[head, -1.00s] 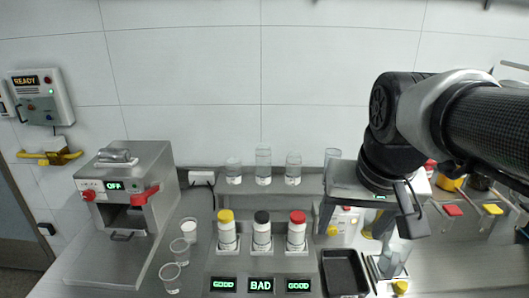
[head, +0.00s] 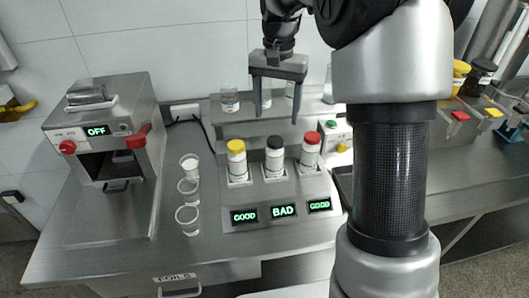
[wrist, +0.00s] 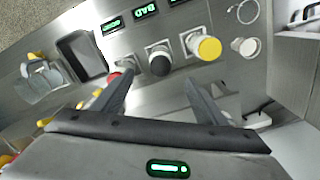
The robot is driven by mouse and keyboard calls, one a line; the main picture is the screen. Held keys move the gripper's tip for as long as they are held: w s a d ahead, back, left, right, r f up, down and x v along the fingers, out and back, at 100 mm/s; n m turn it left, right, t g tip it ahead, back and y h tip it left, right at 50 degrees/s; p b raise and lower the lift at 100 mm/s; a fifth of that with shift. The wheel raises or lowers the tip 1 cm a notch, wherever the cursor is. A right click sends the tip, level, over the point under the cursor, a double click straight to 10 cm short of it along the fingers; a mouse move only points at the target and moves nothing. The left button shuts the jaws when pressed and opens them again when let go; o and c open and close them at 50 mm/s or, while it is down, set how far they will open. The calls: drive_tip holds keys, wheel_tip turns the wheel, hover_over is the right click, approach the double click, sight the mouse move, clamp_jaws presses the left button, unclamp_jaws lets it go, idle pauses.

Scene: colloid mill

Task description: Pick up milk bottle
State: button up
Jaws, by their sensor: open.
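Three white bottles stand in a row of metal holders: one with a yellow cap (head: 236,160), one with a black cap (head: 274,158) and one with a red cap (head: 310,152). Lit signs below them read GOOD, BAD and GOOD. My gripper (head: 277,112) is open and empty, above and apart from the black-capped bottle in the head view. In the wrist view the black cap (wrist: 160,65) shows between the open fingers. The yellow cap (wrist: 205,48) is to its right, and the red cap is partly hidden by a finger.
A grey machine (head: 105,130) reading OFF stands at left. Several clear cups (head: 190,192) line up beside it, the rear one holding something white. Glass containers (head: 229,100) stand on the shelf behind the bottles. In the wrist view, a black tray (wrist: 82,56) lies left of the bottles.

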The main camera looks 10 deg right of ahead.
sight(276, 141)
wheel_tip(276, 141, down, 11)
drive_tip(key=shift+s+d+f+b, duration=0.1)
drive_tip(key=shift+b, duration=0.2)
drive_tip(key=shift+w+f, duration=0.2)
drive_tip(key=shift+f, duration=2.75)
drive_tip(key=shift+r, duration=0.1)
drive_tip(key=c, duration=1.3)
